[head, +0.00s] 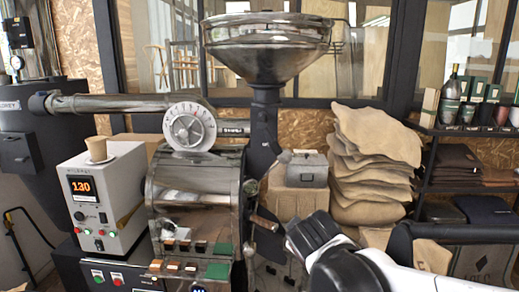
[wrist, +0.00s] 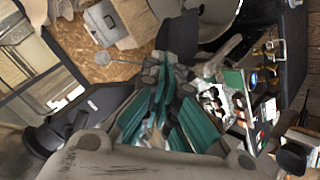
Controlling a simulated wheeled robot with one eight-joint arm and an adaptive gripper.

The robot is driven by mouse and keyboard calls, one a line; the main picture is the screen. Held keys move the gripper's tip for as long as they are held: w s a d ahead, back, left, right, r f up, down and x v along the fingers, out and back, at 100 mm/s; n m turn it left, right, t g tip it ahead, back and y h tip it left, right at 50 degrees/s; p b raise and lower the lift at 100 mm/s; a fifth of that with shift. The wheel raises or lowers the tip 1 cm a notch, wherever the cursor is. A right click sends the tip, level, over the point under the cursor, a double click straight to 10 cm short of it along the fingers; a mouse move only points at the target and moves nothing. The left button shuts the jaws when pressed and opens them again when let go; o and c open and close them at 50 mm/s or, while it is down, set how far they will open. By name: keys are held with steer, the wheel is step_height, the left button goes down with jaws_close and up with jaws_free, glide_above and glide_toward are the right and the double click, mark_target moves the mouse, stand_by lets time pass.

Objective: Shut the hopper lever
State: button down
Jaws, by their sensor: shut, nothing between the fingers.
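The steel hopper funnel (head: 268,45) stands at the top of the roaster in the head view, on a dark neck (head: 265,125). A short lever with a pale end (head: 283,158) sticks out to the right of the neck; I cannot tell for sure that it is the hopper lever, or its setting. My gripper (wrist: 164,68) shows in the wrist view with its teal-padded fingers together and nothing held. In the head view my arm comes from the lower right, and its dark end is below and right of the neck; the fingers are not clear there.
The steel roaster body (head: 195,200) and a white control box (head: 100,195) with a cup (head: 96,148) stand to the left. A grey metal box (head: 307,168) sits on cardboard behind. Stacked sacks (head: 370,155) and a dark shelf (head: 450,130) are at the right.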

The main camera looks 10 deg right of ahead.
mark_target(270, 138)
steer(key=w+a+r+n+t+h+p, duration=0.1)
steer(key=w+a+r+n+t+p, duration=0.35)
steer(key=w+n, duration=0.3)
steer(key=w+a+r+n+t+p, duration=0.35)
steer(key=w+a+n, duration=0.3)
steer(key=w, duration=0.25)
steer(key=w+d+r+p, duration=0.1)
steer(key=w+d+r, duration=0.1)
steer(key=w+d, duration=0.5)
steer(key=w, duration=0.3)
steer(key=shift+w+r+n+g, duration=0.15)
steer(key=shift+r+n+g, duration=0.15)
steer(key=shift+r+g, duration=0.1)
steer(key=shift+d+n, duration=0.3)
steer(key=shift+n, duration=0.1)
